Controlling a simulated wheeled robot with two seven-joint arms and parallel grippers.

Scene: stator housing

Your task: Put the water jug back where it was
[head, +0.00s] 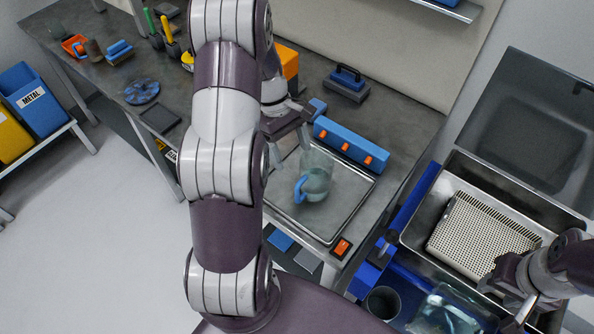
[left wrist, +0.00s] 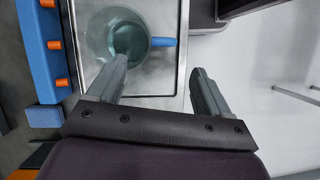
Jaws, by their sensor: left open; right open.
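The water jug (head: 317,178) is clear with a blue handle and stands on a metal tray (head: 349,205) on the workbench. In the left wrist view the jug (left wrist: 116,40) is seen from above, with its blue handle (left wrist: 162,42) pointing right. My left gripper (head: 291,150) is open and empty, just behind and to the left of the jug in the head view. In the left wrist view its fingers (left wrist: 155,82) are spread, with the jug beyond them and no contact clear. My right gripper (head: 508,300) is at the lower right, empty, over the blue cart area, partly cut off.
A blue bar with orange switches (head: 350,143) lies along the tray's back edge. A blue-handled block (head: 347,82) stands behind it. A metal basin with a perforated basket (head: 480,238) is at right. A dark cup (head: 382,303) stands below the bench.

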